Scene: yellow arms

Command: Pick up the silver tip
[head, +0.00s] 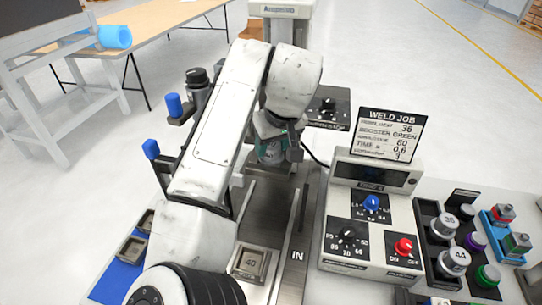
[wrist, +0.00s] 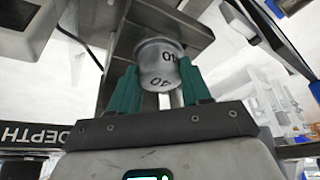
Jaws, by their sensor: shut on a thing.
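The silver tip (wrist: 158,66) is a short grey metal cylinder marked 40 in the wrist view. My gripper (wrist: 160,82) has its two green fingers closed on either side of it. In the head view my gripper (head: 272,150) is over the far part of the metal track, and the tip is mostly hidden between the fingers. Two other silver tips, marked 36 (head: 446,226) and 44 (head: 455,261), stand in a black tray at the right.
A square holder marked 40 (head: 251,262) sits on the metal track (head: 277,205). A control box (head: 370,215) with blue and red knobs and a weld job sign (head: 389,135) stand to the right. Coloured-ring tips and a blue tray (head: 508,235) lie at the far right.

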